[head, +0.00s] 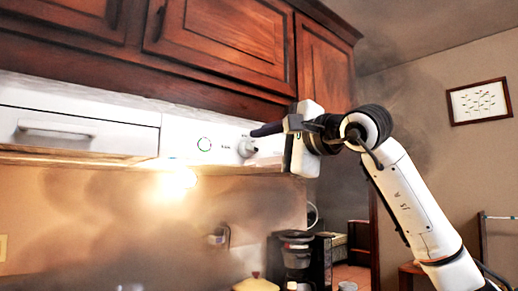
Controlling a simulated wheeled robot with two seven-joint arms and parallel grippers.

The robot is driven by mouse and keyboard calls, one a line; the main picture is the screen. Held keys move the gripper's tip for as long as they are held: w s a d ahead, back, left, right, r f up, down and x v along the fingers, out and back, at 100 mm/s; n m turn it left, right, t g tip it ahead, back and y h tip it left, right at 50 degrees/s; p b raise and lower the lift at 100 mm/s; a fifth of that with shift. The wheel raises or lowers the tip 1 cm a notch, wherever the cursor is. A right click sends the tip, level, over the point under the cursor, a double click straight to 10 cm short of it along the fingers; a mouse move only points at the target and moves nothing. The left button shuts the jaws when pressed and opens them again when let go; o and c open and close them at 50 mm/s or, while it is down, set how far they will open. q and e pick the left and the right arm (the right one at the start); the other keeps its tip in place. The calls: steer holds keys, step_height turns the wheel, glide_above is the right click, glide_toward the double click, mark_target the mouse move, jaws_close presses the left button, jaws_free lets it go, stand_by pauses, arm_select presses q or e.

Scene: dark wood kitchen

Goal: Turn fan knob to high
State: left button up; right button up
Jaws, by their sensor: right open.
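The fan knob (247,148) is a round white knob on the front of the white range hood (177,140). It sits right of a small green ring (204,144) on the same panel. My right gripper (262,131) is raised at the hood's right end, with its dark finger reaching left to just above and right of the knob. The jaws are open, with nothing seen between them. I cannot tell whether the finger touches the knob. The knob's exact setting is too small to read. My left gripper is not in view.
Dark wood cabinets (225,40) hang directly above the hood. A lit lamp (176,182) glows below it. A coffee maker (296,250) and a yellow-lidded pot (255,284) stand lower down. Grey smoke hangs around. A framed picture (479,101) is on the right wall.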

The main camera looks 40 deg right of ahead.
steer(key=s+b, duration=0.2)
steer(key=s, duration=0.8)
steer(key=shift+d, duration=0.4)
